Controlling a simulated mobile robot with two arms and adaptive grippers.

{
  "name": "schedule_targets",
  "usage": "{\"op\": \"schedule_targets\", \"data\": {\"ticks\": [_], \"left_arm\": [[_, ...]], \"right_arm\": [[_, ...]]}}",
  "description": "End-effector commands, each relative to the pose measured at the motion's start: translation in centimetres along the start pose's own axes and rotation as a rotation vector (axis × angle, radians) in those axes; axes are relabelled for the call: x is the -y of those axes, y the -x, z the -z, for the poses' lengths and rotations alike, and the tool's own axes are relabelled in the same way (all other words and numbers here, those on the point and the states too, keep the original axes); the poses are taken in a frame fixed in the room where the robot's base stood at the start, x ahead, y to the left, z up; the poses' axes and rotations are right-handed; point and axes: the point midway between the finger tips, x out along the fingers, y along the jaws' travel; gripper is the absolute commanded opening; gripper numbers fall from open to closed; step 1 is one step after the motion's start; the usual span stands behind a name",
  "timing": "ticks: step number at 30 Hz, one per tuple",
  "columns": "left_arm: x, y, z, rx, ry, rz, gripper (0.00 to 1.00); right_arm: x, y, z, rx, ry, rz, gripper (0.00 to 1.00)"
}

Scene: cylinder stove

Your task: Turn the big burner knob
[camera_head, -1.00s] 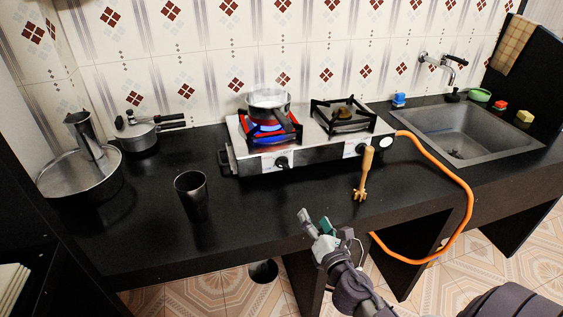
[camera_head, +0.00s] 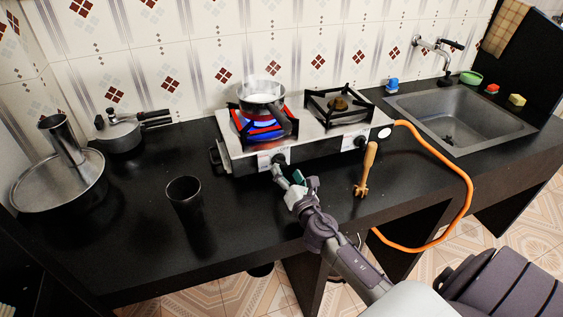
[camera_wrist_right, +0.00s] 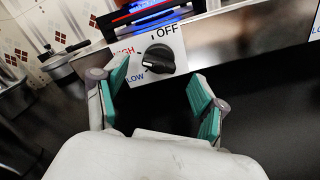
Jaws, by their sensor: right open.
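The stove's left knob (camera_head: 279,159) is black, on the front panel below the lit burner (camera_head: 262,128). In the right wrist view the knob (camera_wrist_right: 158,62) sits on a white label marked OFF, HIGH and LOW; its ridge lies roughly sideways, with its left end toward LOW. My right gripper (camera_head: 288,175) is open just in front of this knob. In the right wrist view its green-padded fingers (camera_wrist_right: 161,88) stand to the lower left and right of the knob, with no visible contact. My left gripper is not in view.
A steaming pot (camera_head: 262,97) stands over blue flame. The second burner (camera_head: 340,104) is bare. A wooden tool (camera_head: 366,170) and orange hose (camera_head: 466,205) are to the right. A dark cup (camera_head: 184,196) stands left, with clear counter between it and my gripper.

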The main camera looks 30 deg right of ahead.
Motion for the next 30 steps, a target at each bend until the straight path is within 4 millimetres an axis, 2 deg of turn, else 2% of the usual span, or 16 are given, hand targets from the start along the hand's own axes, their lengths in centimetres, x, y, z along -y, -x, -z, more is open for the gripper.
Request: {"op": "schedule_targets", "data": {"ticks": [3,8,12,20,30], "left_arm": [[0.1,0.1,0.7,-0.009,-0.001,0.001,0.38],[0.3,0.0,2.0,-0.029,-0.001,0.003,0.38],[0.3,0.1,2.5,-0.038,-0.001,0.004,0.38],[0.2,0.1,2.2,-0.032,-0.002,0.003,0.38],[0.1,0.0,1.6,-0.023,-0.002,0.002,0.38]], "right_arm": [[-0.1,-2.2,-0.1,0.001,-0.001,0.0,0.71],[0.0,-4.0,0.1,0.0,0.0,0.0,0.71],[0.0,-4.6,0.1,-0.001,0.0,0.0,0.71],[0.0,-4.7,0.1,-0.001,0.0,0.0,0.71],[0.0,-4.6,0.1,-0.001,0.0,0.0,0.14]]}}
